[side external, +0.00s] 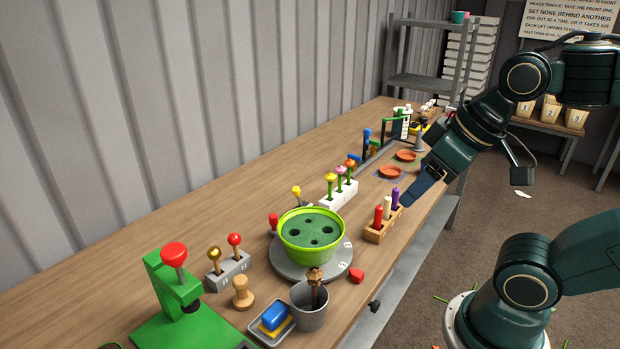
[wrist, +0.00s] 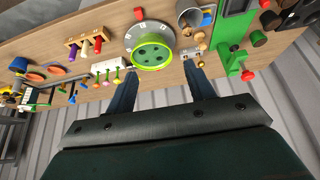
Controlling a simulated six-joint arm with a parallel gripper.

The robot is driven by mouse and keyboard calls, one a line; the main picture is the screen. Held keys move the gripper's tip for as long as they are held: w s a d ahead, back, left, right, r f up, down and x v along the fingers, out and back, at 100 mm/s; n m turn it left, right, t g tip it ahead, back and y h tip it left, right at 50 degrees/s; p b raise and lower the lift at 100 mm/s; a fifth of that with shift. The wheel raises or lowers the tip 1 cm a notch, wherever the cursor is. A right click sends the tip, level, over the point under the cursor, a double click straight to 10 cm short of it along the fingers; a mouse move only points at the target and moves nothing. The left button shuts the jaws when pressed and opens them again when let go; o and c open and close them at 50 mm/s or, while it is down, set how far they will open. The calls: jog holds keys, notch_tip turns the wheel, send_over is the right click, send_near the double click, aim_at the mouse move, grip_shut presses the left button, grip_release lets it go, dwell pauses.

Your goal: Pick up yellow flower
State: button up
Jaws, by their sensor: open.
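A yellow flower head (side external: 330,178) stands upright at the near end of a white rack (side external: 342,194), beside a pink flower (side external: 340,169) and an orange one (side external: 350,163). Another small yellow head (side external: 297,190) stands behind the green bowl; I cannot tell if it is a flower. The white rack also shows in the wrist view (wrist: 108,64), left of my fingers, with small heads below it. My gripper (wrist: 162,71) is open and empty, its fingers wide apart. In the side view my gripper (side external: 414,194) hangs right of the rack, apart from the flowers.
A green pot (side external: 311,251) with dark holes sits on a grey turntable (side external: 290,267). A wooden holder (side external: 382,226) with coloured pegs stands near my gripper. A green press (side external: 165,310), grey cup (side external: 308,310) and orange saucers (side external: 391,172) occupy the bench. The back-left bench is clear.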

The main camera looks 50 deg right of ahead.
jog(key=w+d+r+m+g, duration=0.1)
jog(key=w+d+r+m, duration=0.1)
jog(key=w, duration=0.3)
jog(key=w+d+r+m+g, duration=0.1)
jog(key=w+d+r+m, duration=0.15)
jog(key=w, duration=0.25)
jog(key=m+g, duration=0.4)
jog(key=m, duration=1)
send_over(330, 173)
notch_tip(330, 173, down, 13)
jog(key=shift+n, duration=0.25)
jog(key=shift+s+d+f, duration=0.1)
jog(key=shift+s+f, duration=0.05)
jog(key=shift+f, duration=4.1)
jog(key=shift+f, duration=0.1)
jog(key=shift+f, duration=2.5)
